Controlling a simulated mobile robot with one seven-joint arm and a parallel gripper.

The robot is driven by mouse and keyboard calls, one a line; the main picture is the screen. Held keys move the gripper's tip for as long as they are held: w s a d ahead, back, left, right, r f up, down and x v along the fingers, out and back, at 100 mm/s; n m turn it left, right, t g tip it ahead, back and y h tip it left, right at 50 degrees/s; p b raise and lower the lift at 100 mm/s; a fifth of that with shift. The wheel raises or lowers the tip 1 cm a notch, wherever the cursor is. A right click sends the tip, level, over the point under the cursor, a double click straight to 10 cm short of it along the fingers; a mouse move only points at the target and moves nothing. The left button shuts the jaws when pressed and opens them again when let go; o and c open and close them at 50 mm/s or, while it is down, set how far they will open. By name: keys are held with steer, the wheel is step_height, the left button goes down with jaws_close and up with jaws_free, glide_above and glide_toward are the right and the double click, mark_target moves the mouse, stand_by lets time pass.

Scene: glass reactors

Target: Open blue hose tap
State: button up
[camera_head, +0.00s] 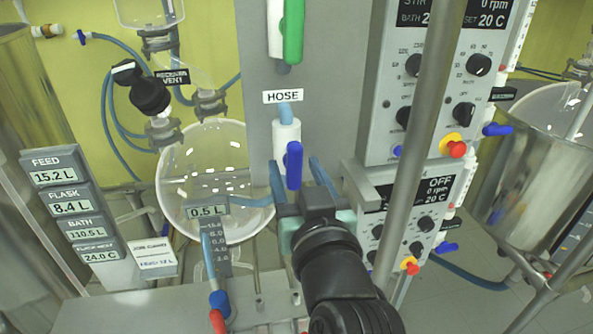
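The blue hose tap (294,166) is a blue lever on a white valve body (283,133), below the HOSE label (283,96) on a grey panel. Its lever hangs upright, roughly in line with the body. My gripper (298,178) reaches up from below, with its fingers spread apart. One finger shows on each side of the lever's lower end, with gaps between. I cannot tell from this one view whether the lever is truly between them in depth. The lever's lower tip is close to the gripper's palm in the picture.
A green-handled tap (293,32) is above. A clear round flask (205,165) and hoses stand to the left. A control box (408,215) with knobs and a red button is close on the right, behind a metal pole (418,140).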

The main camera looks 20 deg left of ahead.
steer(key=shift+d, duration=0.1)
steer(key=p+v, duration=0.5)
steer(key=v, duration=0.7)
steer(key=shift+s+d, duration=0.2)
steer(key=shift+s, duration=0.15)
steer(key=w+d+r+m+t+h, duration=0.1)
steer(key=w+d+r+t+h, duration=0.15)
steer(key=r, duration=0.65)
steer(key=w+d+r+m+t+h, duration=0.1)
steer(key=w+d+r+t+h, duration=0.2)
steer(key=r, duration=0.5)
steer(key=s+d+r+m+t+h, duration=0.1)
steer(key=s+r+m+t+h, duration=0.1)
steer(key=r, duration=0.6)
steer(key=s+d+r+m+t+h, duration=0.1)
steer(key=s+r+t, duration=0.3)
steer(key=r, duration=0.4)
steer(key=shift+d+r+m+t+h, duration=0.35)
steer(key=shift+m+t+h, duration=0.1)
steer(key=shift+m+h, duration=0.3)
